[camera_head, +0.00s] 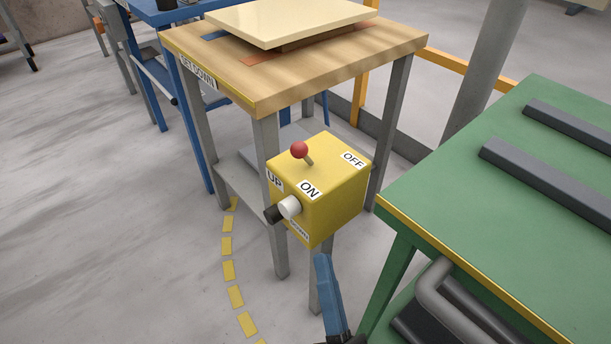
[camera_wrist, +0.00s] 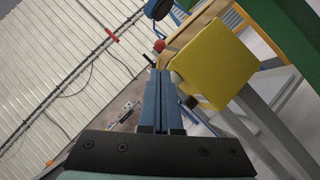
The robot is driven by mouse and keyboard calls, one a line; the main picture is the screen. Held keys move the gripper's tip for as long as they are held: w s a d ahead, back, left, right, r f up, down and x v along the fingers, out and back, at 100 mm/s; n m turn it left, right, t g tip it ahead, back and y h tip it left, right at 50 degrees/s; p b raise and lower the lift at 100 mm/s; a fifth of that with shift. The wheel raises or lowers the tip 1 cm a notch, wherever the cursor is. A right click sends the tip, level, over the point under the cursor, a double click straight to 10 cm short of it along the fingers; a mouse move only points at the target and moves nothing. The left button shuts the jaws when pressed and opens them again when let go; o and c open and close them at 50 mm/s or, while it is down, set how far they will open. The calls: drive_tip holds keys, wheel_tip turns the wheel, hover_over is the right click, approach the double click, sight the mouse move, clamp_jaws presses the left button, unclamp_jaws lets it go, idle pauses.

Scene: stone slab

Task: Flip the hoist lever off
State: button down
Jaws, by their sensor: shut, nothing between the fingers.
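The hoist lever has a red ball knob (camera_head: 299,150) on a short stem atop a yellow control box (camera_head: 336,202). It leans left in the head view, away from the OFF label (camera_head: 353,159); the ON label (camera_head: 309,190) is on the near left part of the top. My gripper (camera_head: 321,258) is shut and empty, with its blue fingers just below and in front of the box, apart from the lever. In the wrist view the shut fingers (camera_wrist: 159,74) point up, left of the yellow box (camera_wrist: 215,65); a small red ball (camera_wrist: 159,46) shows just beyond the fingertips.
A white button (camera_head: 289,207) and a black one (camera_head: 272,214) stick out of the box's front left. A wooden-topped table (camera_head: 280,85) with a cream slab (camera_head: 290,18) stands behind. A green bench (camera_head: 480,205) with dark bars stands close on the right.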

sight(304, 155)
drive_tip(key=p+x, duration=0.1)
drive_tip(key=x, duration=1.3)
drive_tip(key=shift+w+d+r+m+g+h+p, duration=0.15)
drive_tip(key=shift+r+m+h+p, duration=0.2)
drive_tip(key=shift+p, duration=0.45)
drive_tip(key=shift+s+d+m+g+h+p, duration=0.15)
drive_tip(key=shift+m+p, duration=0.3)
drive_tip(key=shift+p, duration=0.3)
drive_tip(key=m+p, duration=0.1)
drive_tip(key=p, duration=0.2)
drive_tip(key=r+m+h+p, duration=0.1)
drive_tip(key=p, duration=0.2)
drive_tip(key=shift+w+d+r+g, duration=0.15)
drive_tip(key=shift+w+r+g, duration=0.1)
drive_tip(key=shift+w+g, duration=0.15)
drive_tip(key=m+p, duration=0.1)
drive_tip(key=p, duration=0.2)
drive_tip(key=m+g+p, duration=0.1)
drive_tip(key=p, duration=0.1)
drive_tip(key=shift+w+d+r+m+h+p, duration=0.2)
drive_tip(key=shift+d+m+h+p, duration=0.1)
drive_tip(key=shift+d+h+p, duration=0.1)
drive_tip(key=shift+w+d+f+m+g+p, duration=0.1)
drive_tip(key=shift+f+m+g+p, duration=0.15)
drive_tip(key=shift+p, duration=0.45)
wheel_tip(304, 155, up, 10)
drive_tip(key=p, duration=0.8)
drive_tip(key=shift+p, duration=0.3)
